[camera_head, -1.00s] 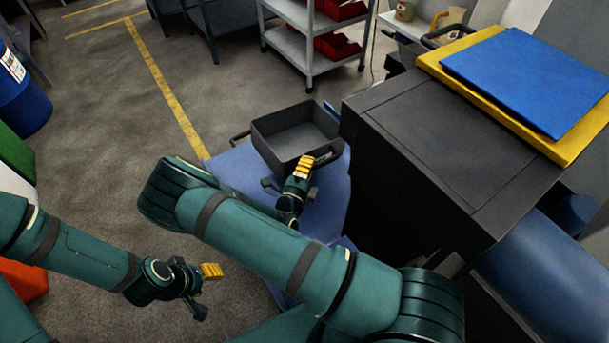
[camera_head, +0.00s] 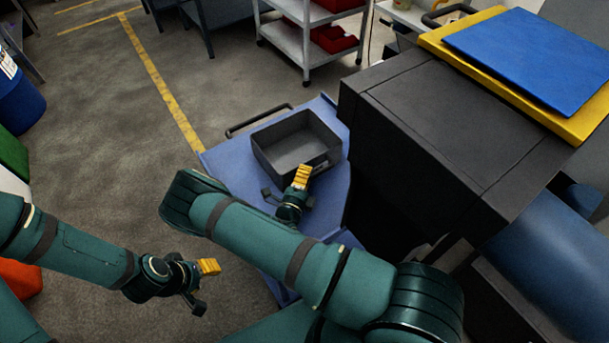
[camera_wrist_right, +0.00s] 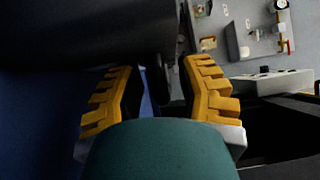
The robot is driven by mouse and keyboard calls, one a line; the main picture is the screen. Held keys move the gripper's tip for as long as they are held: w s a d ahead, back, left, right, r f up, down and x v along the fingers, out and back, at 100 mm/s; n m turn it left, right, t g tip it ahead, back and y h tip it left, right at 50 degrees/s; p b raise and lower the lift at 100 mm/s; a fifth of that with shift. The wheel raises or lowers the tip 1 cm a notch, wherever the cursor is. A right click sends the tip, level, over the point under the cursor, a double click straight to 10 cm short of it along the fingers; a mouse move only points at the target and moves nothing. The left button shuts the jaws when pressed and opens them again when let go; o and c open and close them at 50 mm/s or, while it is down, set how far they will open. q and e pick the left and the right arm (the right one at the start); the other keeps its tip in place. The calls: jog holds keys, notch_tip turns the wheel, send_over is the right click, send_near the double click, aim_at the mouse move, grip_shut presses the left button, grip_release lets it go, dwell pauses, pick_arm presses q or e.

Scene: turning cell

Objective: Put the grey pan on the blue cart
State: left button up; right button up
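The grey pan (camera_head: 290,162) is an open rectangular tray. It sits upright on the blue cart (camera_head: 228,172), toward the back of its top, as far as the head view shows. My right gripper (camera_head: 303,177) is at the pan's near side, by its front wall. In the right wrist view its yellow fingers (camera_wrist_right: 160,92) stand apart, with a dark strip and some blue between them. The dark shape above is probably the pan, very close. My left gripper (camera_head: 208,268) hangs left of the cart, over the floor; only one yellow pad shows clearly.
A dark machine (camera_head: 440,140) with a yellow and blue board (camera_head: 530,55) on top stands right beside the cart. The cart's handle (camera_head: 258,121) is behind the pan. A shelf trolley (camera_head: 305,45) with red bins stands at the back.

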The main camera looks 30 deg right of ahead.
dwell(0.3)
jog(key=p+v, duration=0.1)
jog(key=v, duration=1.1)
jog(key=shift+p, duration=0.3)
